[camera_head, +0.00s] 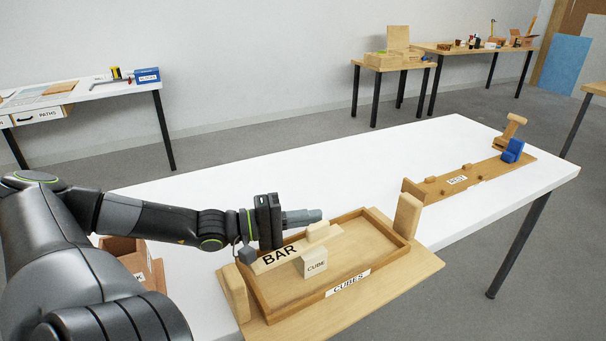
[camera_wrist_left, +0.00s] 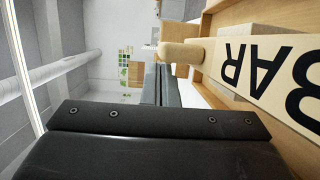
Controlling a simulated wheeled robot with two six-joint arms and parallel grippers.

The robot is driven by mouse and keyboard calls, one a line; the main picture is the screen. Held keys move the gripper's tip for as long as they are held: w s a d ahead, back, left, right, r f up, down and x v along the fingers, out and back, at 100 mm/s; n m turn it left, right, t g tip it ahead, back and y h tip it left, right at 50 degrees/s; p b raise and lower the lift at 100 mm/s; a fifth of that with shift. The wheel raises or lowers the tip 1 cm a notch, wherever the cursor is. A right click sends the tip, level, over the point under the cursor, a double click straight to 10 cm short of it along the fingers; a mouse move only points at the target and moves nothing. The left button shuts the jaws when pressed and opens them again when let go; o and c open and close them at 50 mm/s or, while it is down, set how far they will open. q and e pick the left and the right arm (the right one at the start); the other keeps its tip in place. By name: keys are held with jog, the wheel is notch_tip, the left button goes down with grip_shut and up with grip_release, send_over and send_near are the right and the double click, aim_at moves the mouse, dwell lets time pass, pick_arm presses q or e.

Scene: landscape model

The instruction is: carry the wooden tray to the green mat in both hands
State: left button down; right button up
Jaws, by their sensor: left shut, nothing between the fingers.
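The wooden tray (camera_head: 383,257), with a CUBES label on its front, sits on a wooden board on the white table. Its rim also shows in the left wrist view (camera_wrist_left: 225,8). In it are a bar marked BAR (camera_head: 276,256) and a block marked CUBE (camera_head: 314,268). The bar shows large in the left wrist view (camera_wrist_left: 275,68). My left gripper (camera_head: 318,215) is shut and empty, above the tray's far left side, fingers pointing right. Its closed fingers also show in the left wrist view (camera_wrist_left: 160,75). My right gripper and a green mat are not in view.
Upright wooden posts stand at the board's left (camera_head: 236,293) and right (camera_head: 408,214) ends. A long wooden fixture (camera_head: 470,181) with a blue block (camera_head: 512,150) lies farther right. A brown box (camera_head: 135,258) is partly behind my left arm. The table's middle (camera_head: 320,170) is clear.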

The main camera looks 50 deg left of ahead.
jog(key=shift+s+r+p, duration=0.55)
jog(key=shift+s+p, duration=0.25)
jog(key=shift+p, duration=0.35)
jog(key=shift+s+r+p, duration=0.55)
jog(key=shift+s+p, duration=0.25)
jog(key=shift+p, duration=0.4)
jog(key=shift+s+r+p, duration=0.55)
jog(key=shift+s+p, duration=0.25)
jog(key=shift+p, duration=0.35)
